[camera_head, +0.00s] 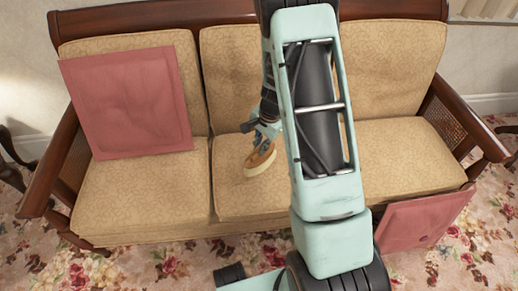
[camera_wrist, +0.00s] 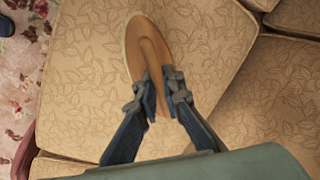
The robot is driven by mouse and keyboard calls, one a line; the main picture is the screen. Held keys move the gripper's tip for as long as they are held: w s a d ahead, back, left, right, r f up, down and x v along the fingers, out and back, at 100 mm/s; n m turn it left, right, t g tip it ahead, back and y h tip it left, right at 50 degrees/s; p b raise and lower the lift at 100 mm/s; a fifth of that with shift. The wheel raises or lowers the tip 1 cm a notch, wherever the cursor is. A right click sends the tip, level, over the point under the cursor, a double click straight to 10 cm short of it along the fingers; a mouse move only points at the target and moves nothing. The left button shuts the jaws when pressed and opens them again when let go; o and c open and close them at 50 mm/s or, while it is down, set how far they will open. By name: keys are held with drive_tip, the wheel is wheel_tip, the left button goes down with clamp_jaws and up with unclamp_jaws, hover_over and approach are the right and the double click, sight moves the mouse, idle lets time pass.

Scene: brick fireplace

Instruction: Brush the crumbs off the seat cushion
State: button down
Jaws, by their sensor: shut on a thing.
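The seat cushions are tan with a leaf pattern. The middle seat cushion (camera_head: 240,200) lies under my gripper (camera_head: 264,132), and a seat cushion (camera_wrist: 90,80) fills much of the wrist view. My gripper (camera_wrist: 160,95) is shut on the handle of an oval wooden brush (camera_wrist: 147,45). In the head view the brush (camera_head: 260,160) is tilted, with its pale bristle side down at the cushion. I cannot tell whether the bristles touch the fabric. No crumbs can be made out in either view. My arm hides part of the middle and right cushions.
A red pillow (camera_head: 127,100) leans on the sofa's left backrest. Another red cushion (camera_head: 425,220) rests at the sofa's front right, near the floor. Dark wooden armrests (camera_head: 50,165) bound the sofa. A floral carpet (camera_head: 150,270) lies in front.

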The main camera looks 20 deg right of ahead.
drive_tip(key=shift+r+p, duration=1.25)
drive_tip(key=shift+r, duration=0.8)
